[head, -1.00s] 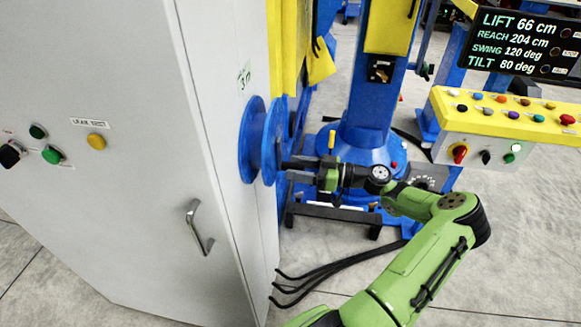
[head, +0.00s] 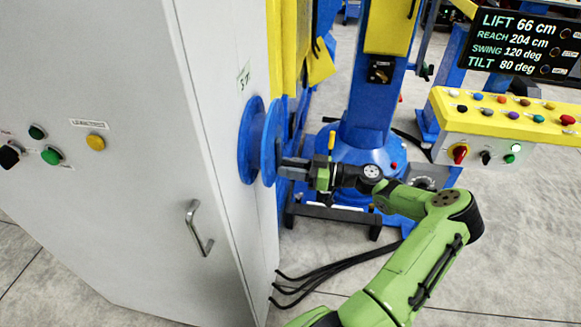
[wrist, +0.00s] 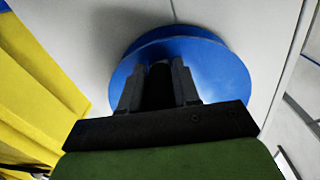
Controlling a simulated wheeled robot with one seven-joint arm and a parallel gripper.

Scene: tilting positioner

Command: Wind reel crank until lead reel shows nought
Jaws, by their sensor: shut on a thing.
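The blue lead reel (head: 250,140), with two round flanges, is mounted on the right side of the grey cabinet. In the wrist view, the reel's blue disc (wrist: 222,75) fills the space beyond my fingers. My gripper (head: 284,168) is at the reel's outer face, below its middle. It is shut on the dark crank handle (wrist: 158,84), which shows between the two fingers in the wrist view. The rest of the crank is hidden. A small card (head: 244,78) above the reel carries a short reading in metres, too small to read surely.
The grey cabinet (head: 110,220) with a door handle (head: 198,228) and buttons stands close at left. A blue positioner column (head: 372,110) stands behind my gripper. A yellow control box (head: 500,110) and black display (head: 520,45) are at right. Black cables (head: 320,275) lie on the floor.

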